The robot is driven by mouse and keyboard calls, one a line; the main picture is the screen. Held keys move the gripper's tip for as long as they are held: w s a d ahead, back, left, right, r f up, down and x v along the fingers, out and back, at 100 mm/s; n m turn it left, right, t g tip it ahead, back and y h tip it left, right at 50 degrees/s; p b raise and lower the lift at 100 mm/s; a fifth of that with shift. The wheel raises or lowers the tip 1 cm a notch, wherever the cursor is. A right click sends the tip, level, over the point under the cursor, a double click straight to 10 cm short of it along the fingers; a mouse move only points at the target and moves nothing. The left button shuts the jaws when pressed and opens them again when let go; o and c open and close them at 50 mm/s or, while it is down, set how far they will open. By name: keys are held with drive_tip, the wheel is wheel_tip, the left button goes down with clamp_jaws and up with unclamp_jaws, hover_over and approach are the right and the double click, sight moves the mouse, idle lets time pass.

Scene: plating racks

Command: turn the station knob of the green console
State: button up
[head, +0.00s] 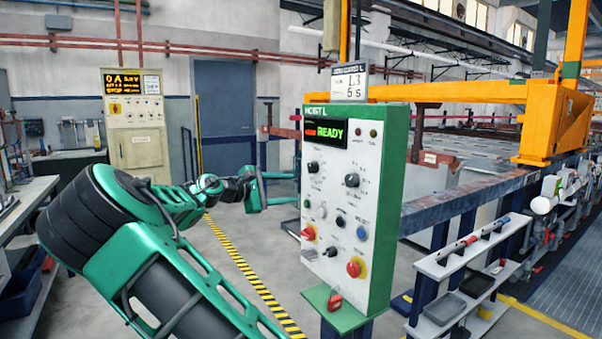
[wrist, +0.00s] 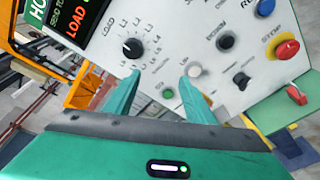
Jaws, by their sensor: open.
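The green console (head: 392,190) stands near the middle of the head view, its white panel facing left. Its station knob (head: 314,167) is the left of the two upper black knobs. In the wrist view this knob (wrist: 132,48) is black, ringed by labels such as LOAD and L1, its pointer mark appearing towards LOAD. My gripper (head: 294,190) is left of the panel's edge, pointing at it. In the wrist view my gripper (wrist: 163,78) has its fingers apart with nothing between them. The knob lies beyond the fingertips, nearer the left one, and looks untouched.
Below the knob are a green button (wrist: 168,93), a white button (wrist: 194,70) and a red stop button (wrist: 287,48). A second black knob (head: 352,180) sits to the right. A cream cabinet (head: 137,125) stands behind. A shelf rack (head: 465,270) is right of the console.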

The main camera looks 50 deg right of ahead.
drive_tip(key=h, duration=0.2)
approach(310, 168)
drive_tip(key=d, duration=0.5)
drive_tip(key=s+d, duration=0.1)
drive_tip(key=d, duration=0.1)
drive_tip(key=shift+d+r, duration=0.1)
drive_tip(key=shift+d, duration=0.15)
drive_tip(key=shift+c, duration=0.6)
drive_tip(key=c, duration=1)
